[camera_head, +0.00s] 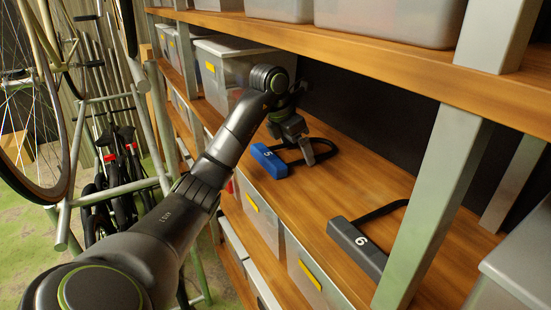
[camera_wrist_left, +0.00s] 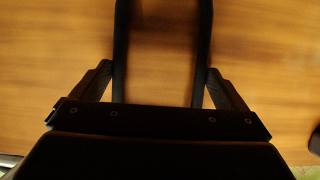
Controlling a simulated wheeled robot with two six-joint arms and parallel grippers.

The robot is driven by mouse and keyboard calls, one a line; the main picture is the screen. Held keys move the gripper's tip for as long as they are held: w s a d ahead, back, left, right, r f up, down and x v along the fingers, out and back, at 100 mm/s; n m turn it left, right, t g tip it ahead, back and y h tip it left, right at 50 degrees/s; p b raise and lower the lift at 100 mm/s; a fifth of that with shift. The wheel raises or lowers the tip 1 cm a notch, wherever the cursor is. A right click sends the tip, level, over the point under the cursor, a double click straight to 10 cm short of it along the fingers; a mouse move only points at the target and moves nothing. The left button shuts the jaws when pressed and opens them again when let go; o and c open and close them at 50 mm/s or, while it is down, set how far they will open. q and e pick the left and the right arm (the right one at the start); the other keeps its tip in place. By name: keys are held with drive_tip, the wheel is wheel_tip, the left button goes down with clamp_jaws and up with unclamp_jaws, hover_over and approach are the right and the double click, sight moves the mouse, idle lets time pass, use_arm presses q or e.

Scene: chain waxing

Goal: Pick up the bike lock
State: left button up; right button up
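A blue bike lock marked 5 (camera_head: 269,161) lies on the wooden shelf, its black shackle reaching back to the right. A grey bike lock marked 6 (camera_head: 357,248) with a black shackle lies nearer on the same shelf. My left gripper (camera_head: 292,146) is low over the blue lock's shackle, its fingers spread. In the left wrist view the fingers of the left gripper (camera_wrist_left: 160,78) stand outside the two dark shackle bars (camera_wrist_left: 120,50). The blue body is not visible there, and contact cannot be told. My right gripper is out of view.
The shelf (camera_head: 315,200) is clear between the two locks. An upper shelf (camera_head: 400,62) with clear bins hangs above my left arm. Metal posts (camera_head: 436,200) stand at the right. Labelled bins (camera_head: 258,208) fill the shelf below, and a bicycle hangs at the left.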

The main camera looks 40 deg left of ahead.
use_arm(q)
drive_tip(key=c, duration=0.9)
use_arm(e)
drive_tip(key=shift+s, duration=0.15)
use_arm(q)
drive_tip(key=shift+o, duration=0.2)
drive_tip(key=shift+r, duration=0.2)
drive_tip(key=shift+w+r, duration=0.1)
drive_tip(key=shift+r, duration=0.6)
drive_tip(key=shift+r+p, duration=1.05)
drive_tip(key=shift+s+a+f, duration=0.1)
drive_tip(key=shift+s+a, duration=0.15)
drive_tip(key=shift+s, duration=0.1)
drive_tip(key=s+a+b, duration=0.2)
drive_tip(key=s+a, duration=0.1)
drive_tip(key=s, duration=0.5)
drive_tip(key=s+a+b, duration=0.2)
drive_tip(key=s+a, duration=0.1)
drive_tip(key=s, duration=0.5)
drive_tip(key=shift+a+b, duration=0.2)
drive_tip(key=shift+b, duration=0.1)
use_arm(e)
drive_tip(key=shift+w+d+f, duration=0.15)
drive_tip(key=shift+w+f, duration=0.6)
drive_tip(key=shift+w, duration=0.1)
